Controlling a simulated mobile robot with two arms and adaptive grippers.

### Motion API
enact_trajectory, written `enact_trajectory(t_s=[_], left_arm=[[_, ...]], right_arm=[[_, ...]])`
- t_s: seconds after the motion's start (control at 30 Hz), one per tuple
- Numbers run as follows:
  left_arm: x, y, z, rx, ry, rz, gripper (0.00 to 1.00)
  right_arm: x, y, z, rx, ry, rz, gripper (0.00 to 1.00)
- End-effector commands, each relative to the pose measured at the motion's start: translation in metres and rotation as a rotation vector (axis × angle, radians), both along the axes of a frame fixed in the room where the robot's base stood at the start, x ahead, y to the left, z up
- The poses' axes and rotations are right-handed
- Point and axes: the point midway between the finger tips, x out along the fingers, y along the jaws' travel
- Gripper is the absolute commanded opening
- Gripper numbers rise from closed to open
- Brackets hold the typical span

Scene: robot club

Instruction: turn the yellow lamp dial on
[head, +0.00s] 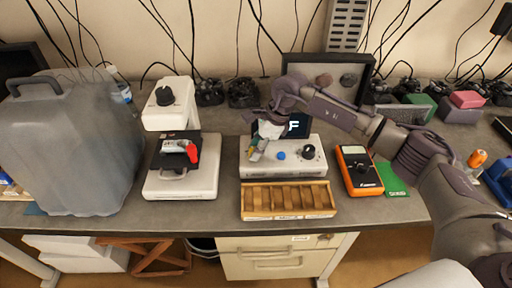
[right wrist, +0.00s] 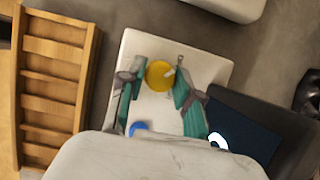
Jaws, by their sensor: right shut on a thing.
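The yellow lamp dial (right wrist: 160,75) is a round knob with a pale pointer mark, on the white control box (right wrist: 215,68). My right gripper (right wrist: 158,79) has its teal-padded fingers on both sides of the dial, shut on it. The box also has a blue button (head: 281,155), a black knob (head: 308,151) and a dark screen (head: 298,125) with a white letter F behind. My left gripper is not in view.
A wooden divided tray (head: 270,211) lies in front of the box. An orange meter (head: 358,171) is at right, a white device with a black knob (head: 167,115) at left, and a big grey jug (head: 70,150) farther left. Bare tabletop (head: 225,160) separates the white devices.

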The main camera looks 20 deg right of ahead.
Motion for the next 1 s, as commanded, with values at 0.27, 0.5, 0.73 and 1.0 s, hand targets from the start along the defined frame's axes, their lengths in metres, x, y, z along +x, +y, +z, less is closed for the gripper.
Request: enact_trajectory(t_s=[0.27, 0.5, 0.73, 1.0], left_arm=[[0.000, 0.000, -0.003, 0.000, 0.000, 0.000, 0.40], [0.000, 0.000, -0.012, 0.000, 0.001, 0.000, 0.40], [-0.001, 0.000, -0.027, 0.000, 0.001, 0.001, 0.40], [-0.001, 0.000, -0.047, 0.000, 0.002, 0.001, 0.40]], right_arm=[[0.000, 0.000, 0.000, -0.001, -0.002, -0.039, 0.00], [-0.001, 0.000, -0.001, 0.000, -0.004, -0.175, 0.00], [-0.001, 0.001, -0.002, 0.001, -0.006, -0.380, 0.00], [-0.002, 0.002, -0.002, 0.002, -0.008, -0.637, 0.00]])
